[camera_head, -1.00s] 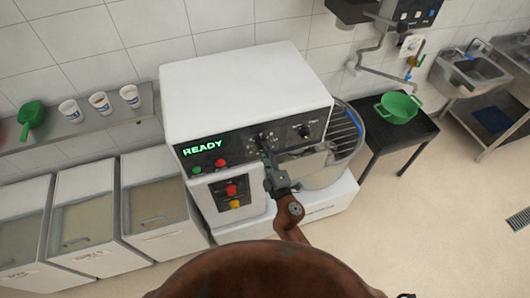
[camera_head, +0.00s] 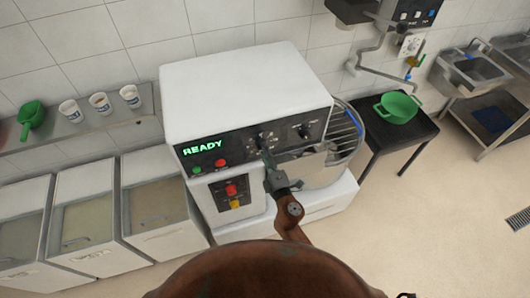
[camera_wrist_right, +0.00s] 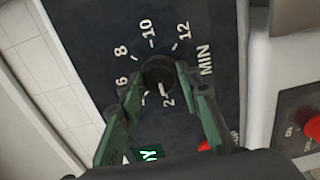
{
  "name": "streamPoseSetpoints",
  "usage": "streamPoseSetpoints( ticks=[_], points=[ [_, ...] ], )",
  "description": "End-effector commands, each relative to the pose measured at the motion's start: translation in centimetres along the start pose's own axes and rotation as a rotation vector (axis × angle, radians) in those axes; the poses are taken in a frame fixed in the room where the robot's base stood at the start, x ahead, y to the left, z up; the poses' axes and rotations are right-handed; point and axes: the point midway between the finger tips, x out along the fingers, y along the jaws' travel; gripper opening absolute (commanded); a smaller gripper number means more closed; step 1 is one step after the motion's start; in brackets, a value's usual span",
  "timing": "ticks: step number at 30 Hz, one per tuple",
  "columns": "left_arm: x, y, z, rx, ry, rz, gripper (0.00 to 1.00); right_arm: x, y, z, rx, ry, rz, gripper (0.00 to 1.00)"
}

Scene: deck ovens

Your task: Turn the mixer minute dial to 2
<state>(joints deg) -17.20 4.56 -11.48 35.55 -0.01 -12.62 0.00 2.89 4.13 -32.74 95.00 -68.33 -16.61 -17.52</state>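The mixer (camera_head: 240,90) is a white box with a black control panel and a green READY display (camera_head: 202,147). The minute dial (camera_wrist_right: 158,74) is a round black knob ringed by numbers up to 12 and the word MIN. A white mark on its lower side points at about the 2. In the head view, the dial is small and hard to make out. My right gripper (camera_wrist_right: 160,80) is open, its two green fingertips on either side of the knob with slight gaps. The gripper also shows in the head view (camera_head: 267,161), just below the dial. My left gripper is out of view.
A second dial (camera_head: 304,131) sits to the right on the panel. Green and red buttons (camera_head: 221,163) lie left of the gripper, with a red and yellow switch (camera_head: 231,190) below. The wire bowl guard (camera_head: 345,135) stands at the right.

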Motion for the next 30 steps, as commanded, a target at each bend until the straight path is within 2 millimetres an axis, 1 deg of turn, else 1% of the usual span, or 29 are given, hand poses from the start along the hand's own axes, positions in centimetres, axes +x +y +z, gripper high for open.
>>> streamPoseSetpoints(
  ticks=[1,5,6,13,17,20,27,30],
  points=[
    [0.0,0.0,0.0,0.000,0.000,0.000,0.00,0.0,0.0,0.0,0.000,0.000,0.000,0.37],
    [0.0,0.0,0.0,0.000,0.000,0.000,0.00,0.0,0.0,0.0,0.000,0.000,0.000,0.46],
    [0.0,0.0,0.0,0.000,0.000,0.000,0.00,0.0,0.0,0.0,0.000,0.000,0.001,0.47],
    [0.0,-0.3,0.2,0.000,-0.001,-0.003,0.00,0.0,0.1,0.1,0.001,-0.001,0.001,0.47],
    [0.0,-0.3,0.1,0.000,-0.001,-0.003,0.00,-0.8,0.0,0.1,0.001,-0.001,0.000,0.47],
    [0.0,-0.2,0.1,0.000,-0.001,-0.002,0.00,-2.4,0.0,0.1,0.001,-0.001,-0.001,0.47],
    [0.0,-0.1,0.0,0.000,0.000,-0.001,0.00,-7.6,-0.1,0.1,0.003,-0.001,-0.002,0.47],
    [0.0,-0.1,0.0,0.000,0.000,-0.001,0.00,-9.4,-0.1,0.1,0.003,-0.002,-0.002,0.47]
  ],
)
